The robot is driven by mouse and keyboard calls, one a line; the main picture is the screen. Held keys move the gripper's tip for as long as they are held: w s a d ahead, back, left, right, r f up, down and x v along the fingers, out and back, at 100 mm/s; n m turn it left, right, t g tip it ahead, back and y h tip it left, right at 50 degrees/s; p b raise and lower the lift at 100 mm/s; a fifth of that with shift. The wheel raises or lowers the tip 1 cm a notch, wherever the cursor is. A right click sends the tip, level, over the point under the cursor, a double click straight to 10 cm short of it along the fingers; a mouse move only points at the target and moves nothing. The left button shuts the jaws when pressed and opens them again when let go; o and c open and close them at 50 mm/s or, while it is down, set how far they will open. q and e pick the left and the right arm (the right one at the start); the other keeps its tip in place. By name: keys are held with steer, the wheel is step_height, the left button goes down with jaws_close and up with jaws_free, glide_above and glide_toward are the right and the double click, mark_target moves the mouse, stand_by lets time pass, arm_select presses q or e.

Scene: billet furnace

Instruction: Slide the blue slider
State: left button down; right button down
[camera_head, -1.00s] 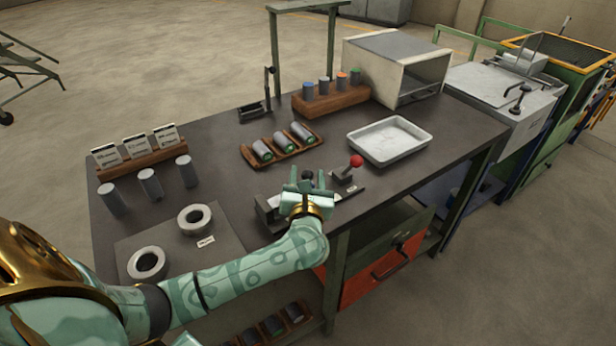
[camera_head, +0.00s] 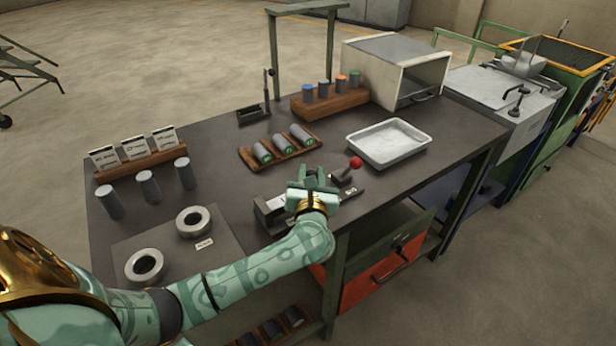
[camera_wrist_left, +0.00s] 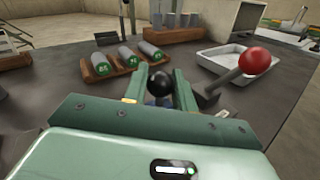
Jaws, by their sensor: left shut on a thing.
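My left gripper (camera_head: 312,178) is over the front edge area of the dark workbench (camera_head: 230,165). It is shut on a black ball knob, and in the left wrist view the knob (camera_wrist_left: 160,84) sits between the two fingers (camera_wrist_left: 160,88). A little blue shows under the knob, so it appears to be the blue slider's handle; the rest of the slider is hidden by the gripper. The slider's grey track (camera_head: 270,212) shows to the left of the gripper, and its dark right end sticks out beyond it. My right gripper is not in view.
A red-ball lever (camera_head: 355,163) stands close to the right of my gripper. It also shows in the left wrist view (camera_wrist_left: 254,61). A white tray (camera_head: 426,137) is behind it, and a wooden rack (camera_head: 246,160) with several cylinders lies farther back.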

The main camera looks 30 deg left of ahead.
arm_select(q)
steer(key=c, duration=1.5)
jaws_free()
steer(key=shift+r, duration=0.1)
steer(key=o, duration=0.3)
steer(key=shift+w+d, duration=0.15)
steer(key=shift+w, duration=0.1)
steer(key=p+v, duration=0.2)
steer(key=v, duration=1.4)
steer(key=shift+s, duration=0.15)
